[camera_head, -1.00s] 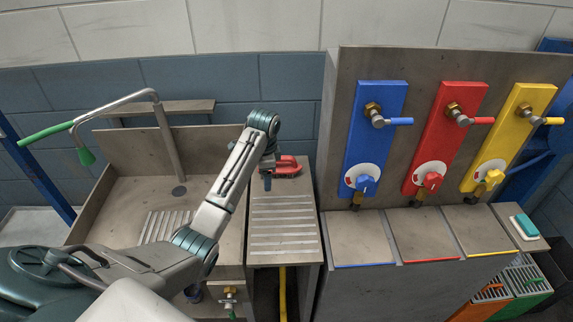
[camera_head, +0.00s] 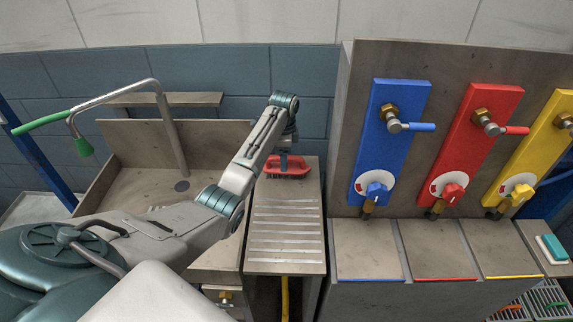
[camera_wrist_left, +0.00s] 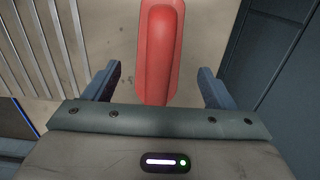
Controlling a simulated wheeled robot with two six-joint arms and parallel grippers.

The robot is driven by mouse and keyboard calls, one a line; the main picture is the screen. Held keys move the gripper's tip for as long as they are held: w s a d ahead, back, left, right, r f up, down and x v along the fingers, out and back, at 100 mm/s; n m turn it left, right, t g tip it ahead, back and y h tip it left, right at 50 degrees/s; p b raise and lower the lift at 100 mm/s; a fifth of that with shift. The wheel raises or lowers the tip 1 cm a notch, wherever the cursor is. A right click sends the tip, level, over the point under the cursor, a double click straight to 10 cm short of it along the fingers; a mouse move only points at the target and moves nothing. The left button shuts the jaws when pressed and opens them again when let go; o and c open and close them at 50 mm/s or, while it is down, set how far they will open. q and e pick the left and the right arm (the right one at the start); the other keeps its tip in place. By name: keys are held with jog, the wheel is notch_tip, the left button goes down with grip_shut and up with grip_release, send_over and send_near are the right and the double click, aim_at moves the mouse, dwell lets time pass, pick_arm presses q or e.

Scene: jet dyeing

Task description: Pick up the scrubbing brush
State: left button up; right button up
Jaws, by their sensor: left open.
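The red scrubbing brush (camera_head: 288,166) lies on the far end of the ribbed metal drainboard (camera_head: 284,226) in the head view. In the left wrist view the red brush (camera_wrist_left: 161,50) runs lengthwise away from me, its near end between the two fingers. My left gripper (camera_head: 285,166) hangs over the brush from above, partly in front of it. In the wrist view my left gripper (camera_wrist_left: 158,84) is open, with a gap on each side of the brush. The bristles are mostly hidden. My right gripper is not in view.
A metal sink (camera_head: 140,188) with a green-handled spray tap (camera_head: 40,122) stands left of the drainboard. A tall panel on the right carries blue (camera_head: 390,135), red (camera_head: 475,140) and yellow valve plates. A teal-and-white sponge-like block (camera_head: 553,248) lies at far right.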

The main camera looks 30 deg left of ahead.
aim_at(297, 166)
pick_arm(q)
notch_tip(297, 166, down, 2)
jog(key=shift+s+d+f+p, duration=0.1)
jog(key=shift+f+p, duration=0.05)
jog(key=shift+p, duration=0.15)
jog(key=shift+f, duration=0.45)
jog(key=shift+c, duration=0.2)
jog(key=c, duration=1.1)
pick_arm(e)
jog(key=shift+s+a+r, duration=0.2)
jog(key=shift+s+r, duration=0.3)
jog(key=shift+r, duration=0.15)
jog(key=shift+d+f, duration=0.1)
